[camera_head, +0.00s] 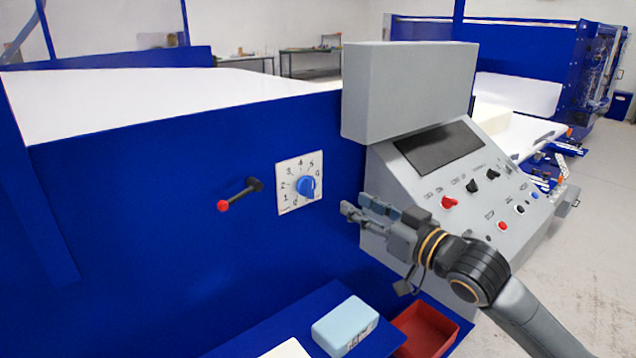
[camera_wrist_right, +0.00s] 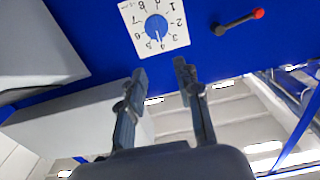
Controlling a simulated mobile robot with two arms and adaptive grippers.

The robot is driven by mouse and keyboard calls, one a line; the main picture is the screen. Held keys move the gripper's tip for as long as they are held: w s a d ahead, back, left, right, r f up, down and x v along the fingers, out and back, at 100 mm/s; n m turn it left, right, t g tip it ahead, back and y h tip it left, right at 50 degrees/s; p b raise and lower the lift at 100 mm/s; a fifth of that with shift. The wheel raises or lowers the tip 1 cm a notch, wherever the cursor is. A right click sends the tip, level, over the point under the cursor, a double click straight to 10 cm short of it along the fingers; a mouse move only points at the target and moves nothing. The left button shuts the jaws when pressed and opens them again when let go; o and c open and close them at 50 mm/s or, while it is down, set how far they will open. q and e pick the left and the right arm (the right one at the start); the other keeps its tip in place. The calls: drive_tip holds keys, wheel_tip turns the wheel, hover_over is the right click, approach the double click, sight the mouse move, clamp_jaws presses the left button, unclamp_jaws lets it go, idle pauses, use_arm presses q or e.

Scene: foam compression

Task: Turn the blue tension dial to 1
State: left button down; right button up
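The blue dial (camera_head: 306,187) is a round knob on a white square plate (camera_head: 286,168) with numbers, fixed to the blue machine side. In the right wrist view the dial (camera_wrist_right: 156,27) appears upside down, with its light mark towards the 4 and 5; the exact setting is hard to read. My right gripper (camera_head: 355,204) is to the right of the plate, apart from it. In the right wrist view the gripper (camera_wrist_right: 159,68) has its two fingers spread with nothing between them, and the dial shows beyond the tips. My left gripper is not in view.
A black lever with a red knob (camera_head: 223,206) sticks out left of the plate. A grey control console (camera_head: 440,160) with switches stands to the right. Below are a light blue block (camera_head: 345,325) and a red bin (camera_head: 428,330). The blue panel around the dial is clear.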

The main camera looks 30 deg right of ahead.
sight(312, 181)
drive_tip(key=w+p, duration=0.1)
drive_tip(key=w, duration=0.3)
drive_tip(key=w+p, duration=0.1)
drive_tip(key=w, duration=0.2)
drive_tip(key=w+p, duration=0.1)
drive_tip(key=w, duration=0.3)
drive_tip(key=shift+w+a, duration=0.3)
drive_tip(key=shift+a, duration=0.1)
drive_tip(key=shift+w+a+f+p, duration=0.1)
drive_tip(key=shift+w+p, duration=0.25)
drive_tip(key=shift+w, duration=0.25)
drive_tip(key=shift+c, duration=0.2)
clamp_jaws()
